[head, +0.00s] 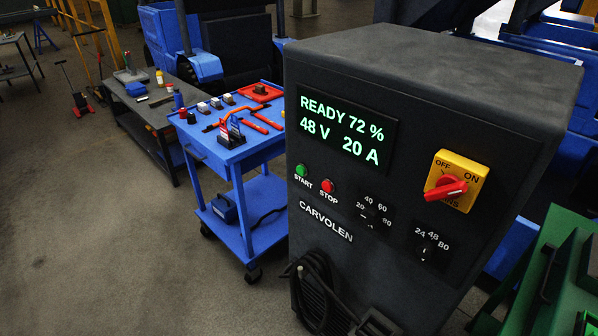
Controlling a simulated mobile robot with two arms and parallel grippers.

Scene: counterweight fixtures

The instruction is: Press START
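The green START button (301,170) is on the front panel of a dark grey charger cabinet (420,75), at the panel's left, with the label START under it. A red STOP button (328,186) is just to its right. The lit display (345,130) above them reads READY 72 %, 48 V, 20 A. A red rotary switch (446,190) on a yellow plate is at the panel's right, marked OFF and ON. Neither of my grippers shows in the head view.
Two knobs (370,215) sit low on the panel. A coiled black cable (315,290) hangs below. A blue tool cart (243,205) stands left of the cabinet. Green equipment (565,270) is at the lower right.

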